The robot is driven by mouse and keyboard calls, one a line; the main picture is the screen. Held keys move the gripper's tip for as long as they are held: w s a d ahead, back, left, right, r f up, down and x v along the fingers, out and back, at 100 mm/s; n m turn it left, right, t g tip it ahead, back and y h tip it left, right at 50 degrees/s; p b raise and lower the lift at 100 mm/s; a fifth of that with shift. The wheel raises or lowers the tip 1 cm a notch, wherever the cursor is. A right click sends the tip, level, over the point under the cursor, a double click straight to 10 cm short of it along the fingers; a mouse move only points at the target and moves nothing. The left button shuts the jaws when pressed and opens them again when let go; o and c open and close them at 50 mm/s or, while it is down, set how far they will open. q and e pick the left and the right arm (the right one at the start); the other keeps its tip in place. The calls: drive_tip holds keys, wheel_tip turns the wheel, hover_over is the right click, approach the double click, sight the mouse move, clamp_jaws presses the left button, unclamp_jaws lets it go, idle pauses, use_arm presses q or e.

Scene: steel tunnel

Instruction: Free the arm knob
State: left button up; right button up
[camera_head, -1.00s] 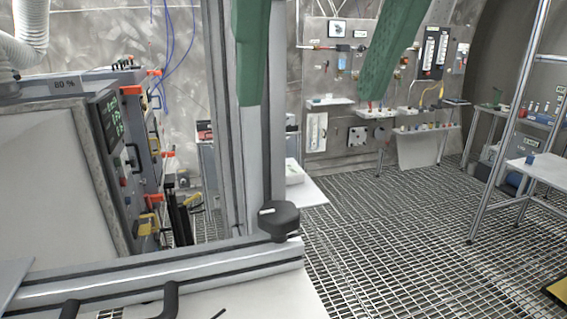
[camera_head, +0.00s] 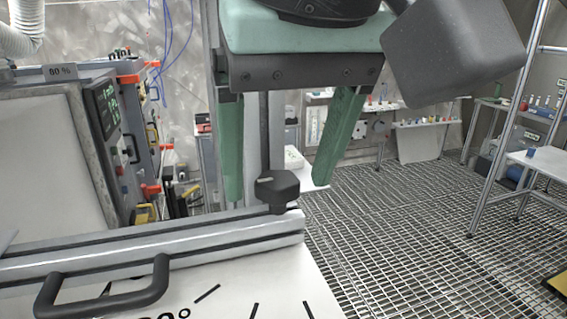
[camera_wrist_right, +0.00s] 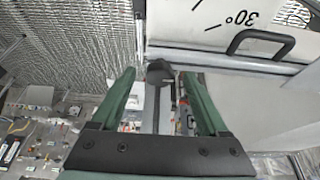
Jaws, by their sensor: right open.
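The arm knob (camera_head: 277,190) is a black lobed knob with a small pale mark on top. It sits at the corner where a grey upright profile meets the horizontal rail (camera_head: 150,243). My right gripper (camera_head: 277,196) points down with its two green fingers wide apart, one on each side of the knob in the picture. In the right wrist view the knob (camera_wrist_right: 160,72) shows between the fingertips of the gripper (camera_wrist_right: 160,76), with gaps on both sides. Contact is not visible. My left gripper is not in view.
A black handle (camera_head: 105,288) is on the white panel with degree marks (camera_head: 235,290) in front of the rail. A grey cabinet (camera_head: 55,150) with a display stands at left. The grating floor (camera_head: 400,225) at right is open, with a metal-framed table (camera_head: 535,160) beyond.

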drive_tip(key=shift+c, duration=0.2)
clamp_jaws()
idle(0.5)
